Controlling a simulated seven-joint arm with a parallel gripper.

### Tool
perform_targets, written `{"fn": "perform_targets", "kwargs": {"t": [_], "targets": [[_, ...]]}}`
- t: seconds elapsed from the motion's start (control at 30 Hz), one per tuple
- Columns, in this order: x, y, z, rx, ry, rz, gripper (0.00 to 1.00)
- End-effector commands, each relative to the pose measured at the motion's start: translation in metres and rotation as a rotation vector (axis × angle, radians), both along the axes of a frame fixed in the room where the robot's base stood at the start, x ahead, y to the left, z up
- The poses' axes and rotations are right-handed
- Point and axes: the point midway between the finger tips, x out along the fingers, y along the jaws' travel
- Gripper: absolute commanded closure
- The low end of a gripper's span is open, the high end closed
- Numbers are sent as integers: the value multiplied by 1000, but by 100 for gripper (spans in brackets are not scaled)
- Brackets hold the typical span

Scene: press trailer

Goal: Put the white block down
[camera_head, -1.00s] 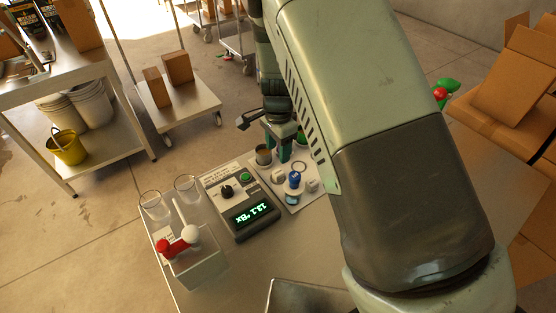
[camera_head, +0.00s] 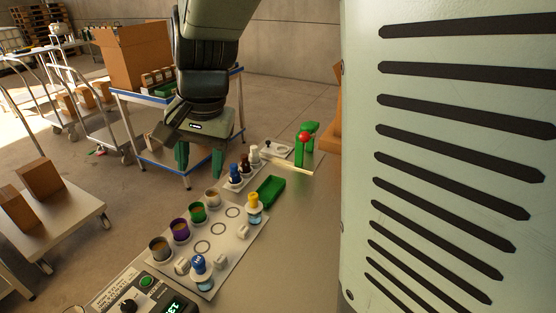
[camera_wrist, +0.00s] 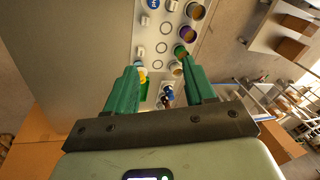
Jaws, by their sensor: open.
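My gripper (camera_head: 200,160) hangs above and beyond the white board (camera_head: 228,243), with its two green fingers apart and nothing seen between them. In the wrist view the open gripper (camera_wrist: 160,78) has the board (camera_wrist: 157,62) behind and between its fingers. Small white blocks sit on the board: one (camera_head: 182,266) is near the blue-topped bottle, another (camera_head: 243,231) near the yellow-topped bottle. I cannot tell which is the task's block. Both stand clear of the fingers.
Several cups of coloured contents, such as the green cup (camera_head: 197,211), line the board's left side. A blue-topped bottle (camera_head: 199,267), a yellow-topped bottle (camera_head: 254,207) and a green tray (camera_head: 271,190) stand nearby. A rack of small bottles (camera_head: 242,175) lies behind. The table's right side is bare.

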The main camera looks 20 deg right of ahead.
Motion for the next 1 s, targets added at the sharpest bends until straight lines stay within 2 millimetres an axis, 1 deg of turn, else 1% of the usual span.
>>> {"fn": "perform_targets", "kwargs": {"t": [0.03,0.1,0.17,0.2,0.3,0.4,0.5,0.6,0.67,1.0], "targets": [[-17,-15,21,-3,-46,35,46],[-42,-31,41,-24,-97,94,46],[-63,-44,54,-49,-143,144,46],[-78,-53,62,-71,-170,177,46],[-113,-71,74,-133,-235,250,46],[-142,-84,79,-198,-284,307,46],[-162,-92,80,-248,-312,345,46],[-172,-96,79,-279,-327,367,46],[-175,-97,79,-288,-330,373,46],[-175,-97,79,-289,-331,376,46]]}}
